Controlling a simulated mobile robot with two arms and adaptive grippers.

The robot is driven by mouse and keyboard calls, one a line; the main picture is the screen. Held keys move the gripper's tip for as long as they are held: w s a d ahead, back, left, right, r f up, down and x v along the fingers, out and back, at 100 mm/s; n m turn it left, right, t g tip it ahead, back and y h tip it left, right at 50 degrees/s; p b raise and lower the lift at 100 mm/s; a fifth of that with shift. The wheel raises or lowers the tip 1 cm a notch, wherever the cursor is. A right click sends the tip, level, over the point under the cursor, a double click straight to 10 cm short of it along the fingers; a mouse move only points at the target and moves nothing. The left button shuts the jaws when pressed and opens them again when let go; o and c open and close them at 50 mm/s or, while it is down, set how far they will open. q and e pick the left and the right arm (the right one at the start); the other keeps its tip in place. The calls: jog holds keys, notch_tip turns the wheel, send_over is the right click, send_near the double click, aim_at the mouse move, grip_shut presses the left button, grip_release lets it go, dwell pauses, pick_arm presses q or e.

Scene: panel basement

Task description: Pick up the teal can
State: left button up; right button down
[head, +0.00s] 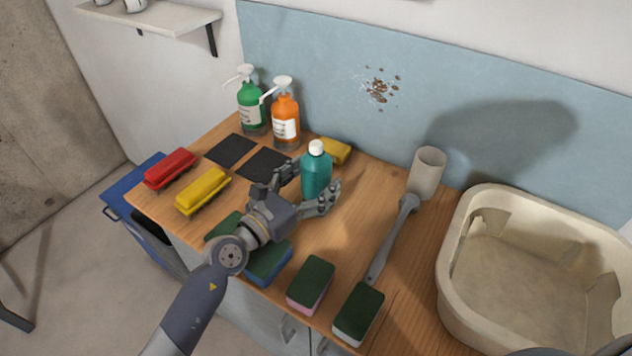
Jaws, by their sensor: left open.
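The teal can (316,173) has a white cap and stands upright on the wooden counter (365,205), near its middle. My left gripper (312,185) is open, with one finger on the left side of the can and the other on its right front side. The can stands between the fingers; I cannot tell whether they touch it. The can's lower part is partly hidden by the gripper. My right gripper is not in view.
Green (251,107) and orange (285,115) pump bottles stand behind. Red (170,168) and yellow (203,190) brushes lie left. Sponges (311,284) line the front edge. A grey cup (427,172), a long-handled tool (392,240) and a beige basin (455,265) are right.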

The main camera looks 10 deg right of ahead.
pick_arm(q)
jog(key=shift+w+d, duration=0.4)
jog(key=shift+d, duration=0.1)
jog(key=shift+s+a, duration=0.1)
jog(key=c, duration=0.3)
jog(key=shift+r, duration=0.15)
jog(key=c, duration=1.2)
